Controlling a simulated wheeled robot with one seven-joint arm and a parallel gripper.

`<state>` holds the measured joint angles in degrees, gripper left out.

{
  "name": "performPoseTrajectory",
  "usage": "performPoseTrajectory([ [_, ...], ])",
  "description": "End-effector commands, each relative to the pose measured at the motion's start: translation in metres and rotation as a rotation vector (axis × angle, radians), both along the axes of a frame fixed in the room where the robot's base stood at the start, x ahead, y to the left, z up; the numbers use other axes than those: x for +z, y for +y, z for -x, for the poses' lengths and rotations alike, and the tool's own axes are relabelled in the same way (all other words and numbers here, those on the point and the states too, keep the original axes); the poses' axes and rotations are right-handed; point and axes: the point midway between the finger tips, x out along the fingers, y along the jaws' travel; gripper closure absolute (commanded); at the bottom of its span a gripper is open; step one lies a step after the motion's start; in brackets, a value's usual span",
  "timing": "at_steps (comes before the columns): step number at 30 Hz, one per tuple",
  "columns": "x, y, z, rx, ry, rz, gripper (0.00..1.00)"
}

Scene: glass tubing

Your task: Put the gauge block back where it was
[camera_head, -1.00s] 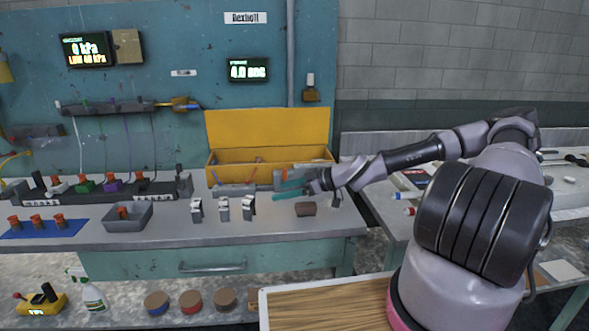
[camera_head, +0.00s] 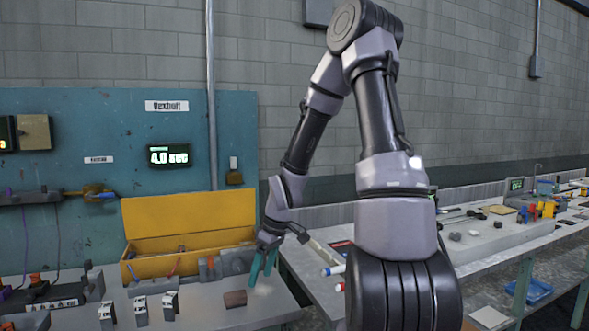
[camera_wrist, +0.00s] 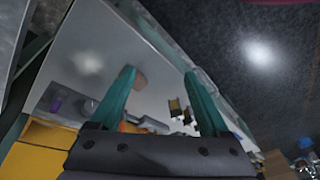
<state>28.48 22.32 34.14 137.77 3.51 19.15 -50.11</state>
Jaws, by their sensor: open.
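A small brown block (camera_head: 235,298) lies on the grey bench top in the head view, near its front right. It may be the gauge block, but I cannot tell for sure. In the wrist view a brownish shape (camera_wrist: 138,79) shows beside one finger, partly hidden by it. My gripper (camera_head: 262,276) points down above the bench's right end, just right of the brown block and apart from it. Its two teal fingers are spread in the wrist view (camera_wrist: 160,76), with nothing held between them.
An open yellow box (camera_head: 190,245) stands behind the block. Several grey-and-white holders (camera_head: 140,309) stand to its left. A gap separates this bench from a second bench (camera_head: 500,238) on the right, which carries loose items. A pale spot lies on the bench under my gripper.

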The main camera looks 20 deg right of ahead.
Motion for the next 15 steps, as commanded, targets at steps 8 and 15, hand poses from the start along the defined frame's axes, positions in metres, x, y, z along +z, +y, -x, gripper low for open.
performPoseTrajectory([
  [8, 0.109, -0.026, 0.018, -0.352, -0.083, 0.107, 0.21],
  [15, 0.204, -0.031, 0.059, -0.676, -0.184, 0.022, 0.21],
])
